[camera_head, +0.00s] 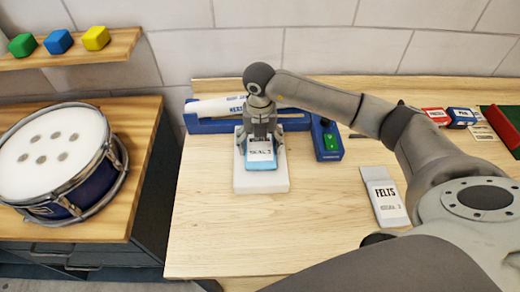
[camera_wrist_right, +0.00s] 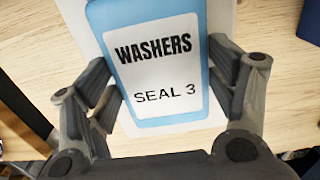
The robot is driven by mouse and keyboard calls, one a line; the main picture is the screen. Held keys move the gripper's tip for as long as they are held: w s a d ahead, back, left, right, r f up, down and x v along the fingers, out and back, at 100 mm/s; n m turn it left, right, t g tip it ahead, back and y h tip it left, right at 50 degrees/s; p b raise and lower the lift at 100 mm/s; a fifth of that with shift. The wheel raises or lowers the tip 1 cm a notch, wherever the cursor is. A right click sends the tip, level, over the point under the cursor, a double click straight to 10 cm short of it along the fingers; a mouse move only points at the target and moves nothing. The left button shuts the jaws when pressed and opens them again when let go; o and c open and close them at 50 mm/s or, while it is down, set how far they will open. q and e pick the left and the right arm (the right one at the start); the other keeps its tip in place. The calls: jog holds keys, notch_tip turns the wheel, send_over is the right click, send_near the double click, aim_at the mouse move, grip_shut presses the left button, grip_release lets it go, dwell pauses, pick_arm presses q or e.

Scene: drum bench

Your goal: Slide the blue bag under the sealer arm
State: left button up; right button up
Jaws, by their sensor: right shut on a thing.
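The blue bag (camera_head: 261,165), with a white label reading WASHERS and SEAL 3, lies on a white block (camera_head: 262,185) in front of the sealer. In the right wrist view the bag (camera_wrist_right: 160,70) sits between my two fingers. My right gripper (camera_head: 263,146) points down and is shut on the bag's sides. The sealer has a blue base (camera_head: 205,125) and a white arm (camera_head: 215,107) just behind the bag. My gripper hides part of the sealer arm and the bag's far end, so I cannot tell whether they overlap. My left gripper is not in view.
A blue box with a green button (camera_head: 329,141) stands right of the sealer. A grey FELTS bag (camera_head: 384,198) lies further right. Small red (camera_head: 433,116) and blue (camera_head: 461,117) packs lie at the back right. A drum (camera_head: 52,160) stands on the left bench. The table's front left is clear.

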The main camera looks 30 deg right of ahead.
jog(key=shift+w+d+b, duration=0.3)
jog(key=shift+w+b, duration=0.1)
jog(key=shift+w, duration=0.25)
jog(key=shift+w+d+b, duration=0.3)
jog(key=shift+w+b, duration=0.05)
jog(key=shift+w, duration=0.35)
jog(key=shift+w+d+b, duration=0.3)
jog(key=shift+w+b, duration=0.1)
jog(key=shift+w, duration=0.25)
jog(key=o, duration=1.1)
jog(key=shift+c, duration=0.2)
notch_tip(320, 180, up, 12)
jog(key=shift+f, duration=0.1)
